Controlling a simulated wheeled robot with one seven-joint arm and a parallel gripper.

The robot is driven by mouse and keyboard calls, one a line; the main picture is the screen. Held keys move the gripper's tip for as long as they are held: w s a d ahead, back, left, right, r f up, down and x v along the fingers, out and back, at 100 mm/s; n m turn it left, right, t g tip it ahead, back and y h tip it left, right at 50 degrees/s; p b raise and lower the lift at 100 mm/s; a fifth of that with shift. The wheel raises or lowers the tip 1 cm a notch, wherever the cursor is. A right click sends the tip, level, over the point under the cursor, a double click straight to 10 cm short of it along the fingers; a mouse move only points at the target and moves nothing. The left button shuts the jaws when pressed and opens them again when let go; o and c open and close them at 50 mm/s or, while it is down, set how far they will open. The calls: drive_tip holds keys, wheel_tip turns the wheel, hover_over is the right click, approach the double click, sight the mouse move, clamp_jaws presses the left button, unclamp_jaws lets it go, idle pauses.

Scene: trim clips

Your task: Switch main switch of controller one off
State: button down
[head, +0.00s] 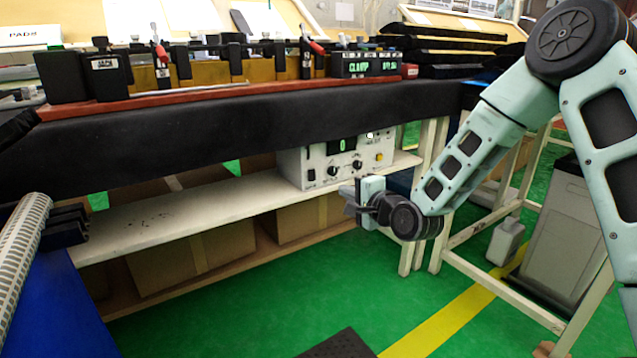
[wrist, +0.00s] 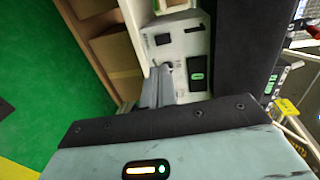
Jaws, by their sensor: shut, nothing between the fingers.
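A light grey controller box (head: 318,157) stands on the white shelf under the bench, its front facing me. It has a lit green display (head: 341,146), two dark knobs (head: 333,171) and a black switch (head: 311,175) at its lower left. My gripper (head: 347,196) is shut and empty in front of the box's lower edge, right of the switch. In the wrist view the shut fingers (wrist: 160,88) point at the panel near a knob (wrist: 167,66); the black switch (wrist: 162,39) is beyond their tips.
The black bench edge (head: 220,137) overhangs the box from above. Cardboard boxes (head: 190,262) sit on the lower shelf. White table legs (head: 425,200) and a grey bin (head: 560,230) stand to the right. The green floor in front is mostly clear.

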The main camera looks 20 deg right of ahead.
sight(313, 178)
drive_tip(key=b+x, duration=0.3)
drive_tip(key=x, duration=0.9)
drive_tip(key=shift+f+b, duration=0.15)
drive_tip(key=shift+b, duration=0.25)
drive_tip(key=shift+w+a, duration=0.15)
drive_tip(key=shift+w, duration=0.25)
